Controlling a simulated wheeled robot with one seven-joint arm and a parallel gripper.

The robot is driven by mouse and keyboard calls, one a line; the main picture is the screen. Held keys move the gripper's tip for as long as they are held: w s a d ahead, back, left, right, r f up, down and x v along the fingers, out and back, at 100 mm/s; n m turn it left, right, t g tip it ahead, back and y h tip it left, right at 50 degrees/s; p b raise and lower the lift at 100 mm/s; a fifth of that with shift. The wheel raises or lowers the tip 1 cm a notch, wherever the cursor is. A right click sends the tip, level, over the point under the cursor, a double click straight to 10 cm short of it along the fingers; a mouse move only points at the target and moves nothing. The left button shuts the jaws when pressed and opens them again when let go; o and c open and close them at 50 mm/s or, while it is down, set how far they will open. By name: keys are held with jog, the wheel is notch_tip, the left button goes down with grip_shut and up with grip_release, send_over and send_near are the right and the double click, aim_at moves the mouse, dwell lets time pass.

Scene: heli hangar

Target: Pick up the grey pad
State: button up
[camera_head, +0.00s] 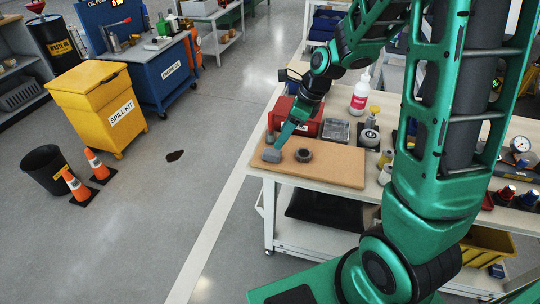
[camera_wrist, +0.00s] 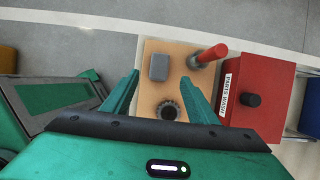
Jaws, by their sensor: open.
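The grey pad (camera_head: 271,156) is a small grey block lying on a tan board (camera_head: 335,168) near its left end. In the wrist view the pad (camera_wrist: 159,67) lies just beyond my fingertips, roughly in line with the gap between them. My gripper (camera_wrist: 161,78) is open, with nothing between its fingers. In the head view my gripper (camera_head: 279,144) points down close to the pad. I cannot tell its exact height above the board.
A dark ring (camera_wrist: 168,110) lies on the board close to the pad. A red-handled tool (camera_wrist: 212,54) and a red box (camera_wrist: 260,90) stand to the right in the wrist view. A white bottle (camera_head: 360,93) and other small items crowd the white bench. Open floor lies left of the bench.

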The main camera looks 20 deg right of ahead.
aim_at(272, 151)
jog(key=shift+x, duration=4.15)
jog(key=shift+d, duration=0.1)
jog(key=c, duration=1.1)
